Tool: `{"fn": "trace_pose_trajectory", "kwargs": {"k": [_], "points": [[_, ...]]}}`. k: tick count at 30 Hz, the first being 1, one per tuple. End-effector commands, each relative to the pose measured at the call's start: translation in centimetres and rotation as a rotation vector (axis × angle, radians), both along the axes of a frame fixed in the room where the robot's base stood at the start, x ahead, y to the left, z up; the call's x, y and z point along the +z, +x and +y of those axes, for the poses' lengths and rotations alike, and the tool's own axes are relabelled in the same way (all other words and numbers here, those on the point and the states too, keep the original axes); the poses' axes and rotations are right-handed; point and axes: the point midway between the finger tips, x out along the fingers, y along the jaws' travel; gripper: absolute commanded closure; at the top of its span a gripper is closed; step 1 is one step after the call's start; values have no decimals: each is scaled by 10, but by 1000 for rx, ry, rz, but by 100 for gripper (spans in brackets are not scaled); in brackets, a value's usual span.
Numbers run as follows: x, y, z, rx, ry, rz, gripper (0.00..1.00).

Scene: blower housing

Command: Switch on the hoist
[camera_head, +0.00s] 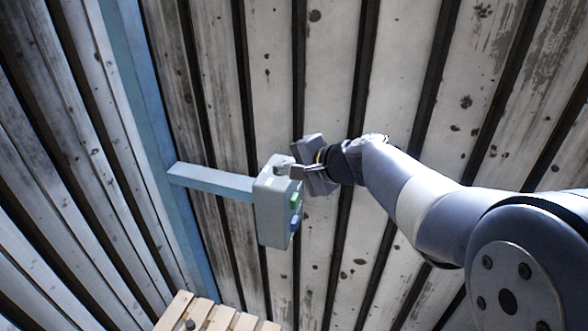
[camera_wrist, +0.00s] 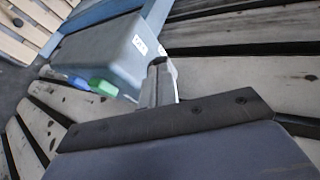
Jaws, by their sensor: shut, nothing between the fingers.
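A grey control box (camera_head: 270,210) sits at the end of a short blue-grey arm bracket (camera_head: 212,181) in the head view. On its right face are a green button (camera_head: 295,201) and a blue button (camera_head: 294,223) below it. In the wrist view the box (camera_wrist: 110,45) shows a small white label (camera_wrist: 140,44), with the green button (camera_wrist: 103,87) and the blue button (camera_wrist: 79,82) at its lower edge. My gripper (camera_head: 283,170) is shut and empty, at the upper right part of the box. In the wrist view its fingertips (camera_wrist: 158,63) appear beside the box; I cannot tell whether they touch it.
A blue post (camera_head: 150,130) carries the bracket on the left. A wall of weathered planks (camera_head: 400,70) with dark gaps stands behind the box. A pale slatted wooden piece (camera_head: 215,316) is at the bottom. The space below the gripper, right of the box, looks clear.

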Motion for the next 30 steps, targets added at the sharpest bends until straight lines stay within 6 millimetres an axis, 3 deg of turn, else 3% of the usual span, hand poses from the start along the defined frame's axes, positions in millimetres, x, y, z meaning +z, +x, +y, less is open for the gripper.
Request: {"fn": "trace_pose_trajectory", "kwargs": {"k": [10, 30], "points": [[1, -4, 10, -267, -2, -2, 100], [0, -1, 31, -270, -1, 2, 100]]}}
